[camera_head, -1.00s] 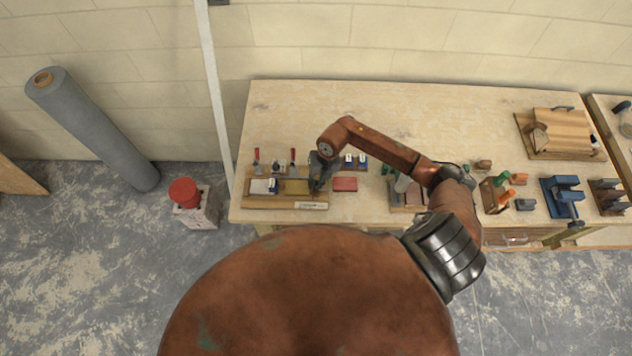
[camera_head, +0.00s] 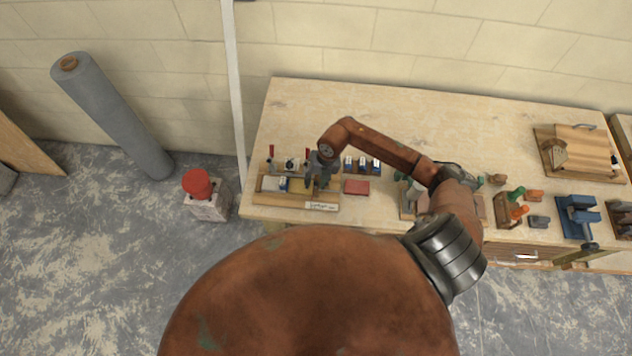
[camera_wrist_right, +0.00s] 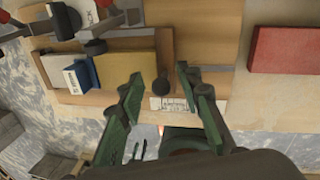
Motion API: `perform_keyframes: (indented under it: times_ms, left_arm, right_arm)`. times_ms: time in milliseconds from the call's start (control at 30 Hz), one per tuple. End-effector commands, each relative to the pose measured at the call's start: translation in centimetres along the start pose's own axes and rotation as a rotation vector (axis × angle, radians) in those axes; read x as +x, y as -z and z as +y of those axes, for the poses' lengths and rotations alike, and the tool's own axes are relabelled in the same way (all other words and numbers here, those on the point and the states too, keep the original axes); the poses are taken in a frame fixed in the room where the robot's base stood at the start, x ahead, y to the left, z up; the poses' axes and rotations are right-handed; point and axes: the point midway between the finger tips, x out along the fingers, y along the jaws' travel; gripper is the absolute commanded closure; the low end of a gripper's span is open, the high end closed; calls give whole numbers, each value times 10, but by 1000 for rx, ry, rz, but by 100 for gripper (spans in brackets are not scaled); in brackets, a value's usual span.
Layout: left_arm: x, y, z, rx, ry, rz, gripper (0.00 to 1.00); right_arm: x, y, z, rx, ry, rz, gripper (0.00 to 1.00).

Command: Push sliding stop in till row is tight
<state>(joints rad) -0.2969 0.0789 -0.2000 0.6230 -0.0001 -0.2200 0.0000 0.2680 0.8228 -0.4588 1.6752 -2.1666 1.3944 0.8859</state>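A wooden tray (camera_head: 270,200) on the bench holds a row with a grey block (camera_wrist_right: 55,70), a blue block (camera_wrist_right: 90,74) with a white label, and a yellow block (camera_wrist_right: 125,65). In the head view my right gripper (camera_head: 320,178) partly hides the row. My left gripper is not in view.
A red block (camera_head: 356,187) lies right of the tray; it also shows in the wrist view (camera_wrist_right: 285,50). Red-handled tools (camera_head: 270,153) stand along the tray's back. Blue-and-white items (camera_head: 362,164) stand behind the red block. The bench behind is clear.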

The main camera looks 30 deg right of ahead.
Motion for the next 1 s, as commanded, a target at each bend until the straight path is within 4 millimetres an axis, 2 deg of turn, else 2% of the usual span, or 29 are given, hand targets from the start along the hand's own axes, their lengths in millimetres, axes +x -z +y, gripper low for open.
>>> perform_keyframes:
  times_ms: [133,267,500,700,833,1000]
  left_arm:
    - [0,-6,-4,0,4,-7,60]
    - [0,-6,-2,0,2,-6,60]
    - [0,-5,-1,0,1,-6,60]
    - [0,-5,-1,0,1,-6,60]
    - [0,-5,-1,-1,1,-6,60]
    - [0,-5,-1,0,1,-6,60]
  right_arm:
    - [-3,0,0,-1,0,-1,68]
    - [-19,-2,0,-2,0,-3,68]
    - [-68,-2,0,-2,1,-5,68]
    - [-103,-1,0,-1,1,-3,68]
    - [-115,-1,-1,-1,0,-2,68]
    - [-120,0,0,-1,-1,0,68]
